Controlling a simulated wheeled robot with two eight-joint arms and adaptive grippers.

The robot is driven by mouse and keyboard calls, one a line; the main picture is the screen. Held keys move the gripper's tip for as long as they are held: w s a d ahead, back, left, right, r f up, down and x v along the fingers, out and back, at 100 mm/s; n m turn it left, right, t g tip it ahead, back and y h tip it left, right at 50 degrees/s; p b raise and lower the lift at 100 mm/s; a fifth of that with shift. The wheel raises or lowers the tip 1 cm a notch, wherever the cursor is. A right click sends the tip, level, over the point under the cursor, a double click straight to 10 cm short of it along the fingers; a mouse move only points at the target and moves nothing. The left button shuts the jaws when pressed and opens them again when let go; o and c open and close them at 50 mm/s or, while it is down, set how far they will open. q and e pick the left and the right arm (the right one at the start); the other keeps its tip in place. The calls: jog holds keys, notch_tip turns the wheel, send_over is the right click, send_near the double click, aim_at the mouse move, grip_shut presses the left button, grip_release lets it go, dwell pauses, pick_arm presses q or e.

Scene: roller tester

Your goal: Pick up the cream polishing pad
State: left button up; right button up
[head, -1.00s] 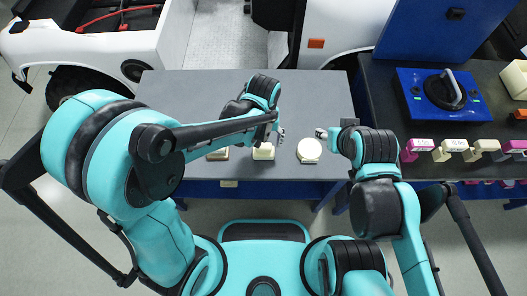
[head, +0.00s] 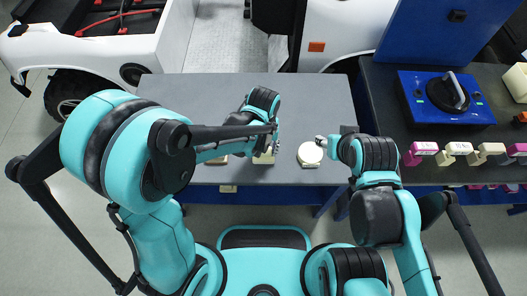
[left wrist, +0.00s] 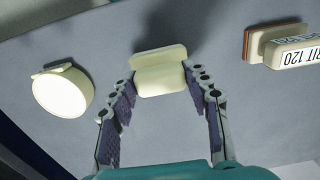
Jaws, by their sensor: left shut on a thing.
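A cream block-shaped pad with a raised grip (left wrist: 161,70) lies on the grey bench. In the head view it is partly hidden by my left gripper (head: 270,146). In the left wrist view my left gripper (left wrist: 161,86) has one finger on each side of the raised grip, shut on it; the pad appears still on the bench. A round cream disc-shaped pad (head: 310,154) lies just to its right in the head view; it also shows at the left of the wrist view (left wrist: 63,91). My right gripper (head: 321,141) is near the disc; its fingers are too small to read.
A block marked GRIT 120 (left wrist: 284,48) lies beside the held pad, mostly hidden in the head view. The grey bench (head: 200,95) is clear behind. A dark side bench holds a blue box (head: 446,97) and several coloured blocks (head: 458,149).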

aim_at(264, 152)
pick_arm(q)
jog(key=shift+r+p, duration=0.3)
jog(key=shift+r, duration=0.25)
jog(key=r+p, duration=0.1)
jog(key=r, duration=0.1)
jog(key=s+r+p, duration=0.1)
jog(key=r, duration=0.1)
jog(key=s+r+p, duration=0.4)
jog(key=s+r, duration=0.2)
jog(key=s, duration=0.4)
jog(key=shift+s, duration=0.35)
jog(key=shift+a, duration=0.1)
jog(key=o, duration=0.3)
jog(key=shift+c, duration=0.5)
jog(key=shift+w, duration=0.1)
